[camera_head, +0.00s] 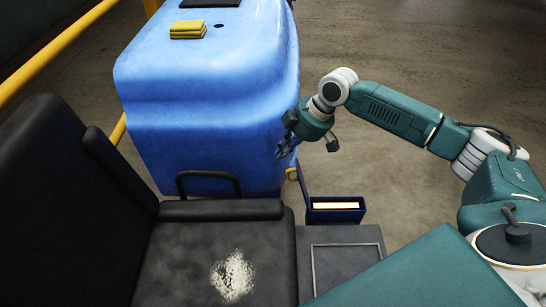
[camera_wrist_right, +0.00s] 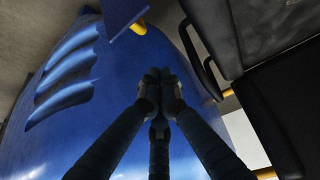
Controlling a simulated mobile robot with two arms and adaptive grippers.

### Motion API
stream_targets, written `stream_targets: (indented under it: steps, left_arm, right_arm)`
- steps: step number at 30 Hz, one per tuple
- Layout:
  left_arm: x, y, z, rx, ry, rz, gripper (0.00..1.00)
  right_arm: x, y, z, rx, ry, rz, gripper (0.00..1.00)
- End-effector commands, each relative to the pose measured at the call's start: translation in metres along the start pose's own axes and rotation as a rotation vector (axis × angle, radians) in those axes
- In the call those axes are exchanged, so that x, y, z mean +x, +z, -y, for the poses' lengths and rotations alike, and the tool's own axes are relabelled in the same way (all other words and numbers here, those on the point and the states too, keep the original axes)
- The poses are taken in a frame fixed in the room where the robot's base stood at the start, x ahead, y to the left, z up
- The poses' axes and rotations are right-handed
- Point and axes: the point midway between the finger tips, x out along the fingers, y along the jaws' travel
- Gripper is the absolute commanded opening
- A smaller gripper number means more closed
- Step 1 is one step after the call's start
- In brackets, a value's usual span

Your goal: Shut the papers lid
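The papers box (camera_head: 335,216) is a small dark blue box at the front of the seat side, with a pale, bright strip of papers (camera_head: 335,205) showing in its open top. Its lid (camera_head: 303,186) appears as a thin dark blue panel, raised and seen nearly edge-on at the box's left, with a yellow piece beside it. In the right wrist view a blue panel (camera_wrist_right: 122,12) with a yellow peg, likely this lid, is at the top. My right gripper (camera_head: 281,149) is just above and left of the lid, apart from it. Its fingers (camera_wrist_right: 158,82) are together and empty. My left gripper is out of view.
A large blue machine body (camera_head: 210,90) stands behind, with a yellow sponge-like block (camera_head: 188,30) on top. A black seat (camera_head: 205,260) with a worn patch and a black armrest loop (camera_head: 208,178) are at left. Open floor (camera_head: 430,50) lies to the right.

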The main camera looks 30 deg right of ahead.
Motion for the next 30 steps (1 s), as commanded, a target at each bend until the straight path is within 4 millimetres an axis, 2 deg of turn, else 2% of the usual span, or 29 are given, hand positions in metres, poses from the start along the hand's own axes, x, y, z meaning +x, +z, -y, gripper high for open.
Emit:
stream_targets:
  steps: [5,17,18,21,30]
  left_arm:
    - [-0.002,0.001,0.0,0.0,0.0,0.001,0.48]
    - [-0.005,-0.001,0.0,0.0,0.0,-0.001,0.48]
    - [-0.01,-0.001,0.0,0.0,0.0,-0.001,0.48]
    - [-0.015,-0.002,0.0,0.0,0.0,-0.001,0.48]
    - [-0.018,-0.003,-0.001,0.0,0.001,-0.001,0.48]
  right_arm:
    - [0.018,-0.001,0.001,0.0,-0.003,0.0,0.0]
    - [0.101,-0.001,0.001,0.0,-0.002,0.0,0.0]
    - [0.092,0.005,-0.002,0.001,0.004,0.003,0.0]
    - [0.082,0.018,-0.001,0.001,0.002,0.002,0.0]
    - [0.074,0.031,0.0,-0.001,0.0,-0.001,0.0]
